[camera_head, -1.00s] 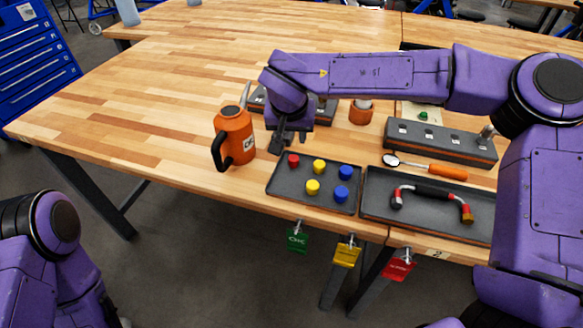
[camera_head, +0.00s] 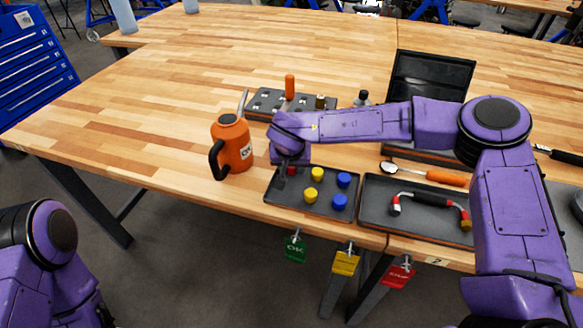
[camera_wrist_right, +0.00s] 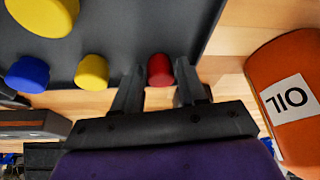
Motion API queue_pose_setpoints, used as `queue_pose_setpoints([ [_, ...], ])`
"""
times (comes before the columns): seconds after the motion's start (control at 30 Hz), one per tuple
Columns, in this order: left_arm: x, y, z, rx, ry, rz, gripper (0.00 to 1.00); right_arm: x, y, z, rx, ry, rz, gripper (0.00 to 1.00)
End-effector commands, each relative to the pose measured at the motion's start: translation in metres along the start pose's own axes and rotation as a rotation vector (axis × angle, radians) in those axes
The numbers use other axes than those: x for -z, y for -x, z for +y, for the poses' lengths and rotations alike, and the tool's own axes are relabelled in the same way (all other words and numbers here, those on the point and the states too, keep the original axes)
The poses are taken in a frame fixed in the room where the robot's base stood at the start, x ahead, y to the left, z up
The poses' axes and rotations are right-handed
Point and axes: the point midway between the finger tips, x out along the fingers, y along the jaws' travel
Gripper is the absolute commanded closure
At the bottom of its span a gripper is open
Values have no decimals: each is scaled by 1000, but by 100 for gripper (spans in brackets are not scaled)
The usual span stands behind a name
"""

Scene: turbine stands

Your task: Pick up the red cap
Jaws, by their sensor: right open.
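The red cap (camera_head: 291,170) stands in the back left corner of the dark tray (camera_head: 318,206). My right gripper (camera_head: 285,172) is down at the cap and partly covers it in the head view. In the right wrist view the red cap (camera_wrist_right: 160,70) lies between the two open fingers of the right gripper (camera_wrist_right: 157,85), with a gap showing on each side. The fingers do not visibly press on it. My left arm shows at the lower left, but its gripper is out of view.
The tray also holds yellow caps (camera_head: 317,174) and blue caps (camera_head: 340,202). An orange oil can (camera_head: 232,145) stands close left of my right gripper. A second tray (camera_head: 380,208) with a handle-like part (camera_head: 432,199) lies to the right. The table's left part is clear.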

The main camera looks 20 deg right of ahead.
Motion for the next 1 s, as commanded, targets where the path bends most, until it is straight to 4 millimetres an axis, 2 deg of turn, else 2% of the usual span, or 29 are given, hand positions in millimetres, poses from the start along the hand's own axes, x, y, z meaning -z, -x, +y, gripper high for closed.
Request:
queue_pose_setpoints([
  [0.07,0,0,0,0,0,0,100,0,0,0,0,0,0,62],
  [0.1,0,0,0,0,0,0,100,0,0,0,0,0,0,75],
  [0.17,0,0,0,0,0,0,100,0,0,0,0,1,0,94],
  [0.2,0,0,0,0,0,0,100,0,0,0,0,1,0,100],
  [0.53,0,0,0,0,0,0,100,0,1,0,0,1,0,100],
  [0.67,0,-1,0,0,0,0,100,3,7,0,0,0,3,100],
  [0.8,-2,-4,0,0,0,0,100,13,29,-1,2,0,6,100],
  [0.87,-3,-8,1,0,0,0,100,10,44,8,4,-1,6,100],
  [1.0,-6,-14,1,0,0,0,100,3,90,30,4,-2,7,100],
])
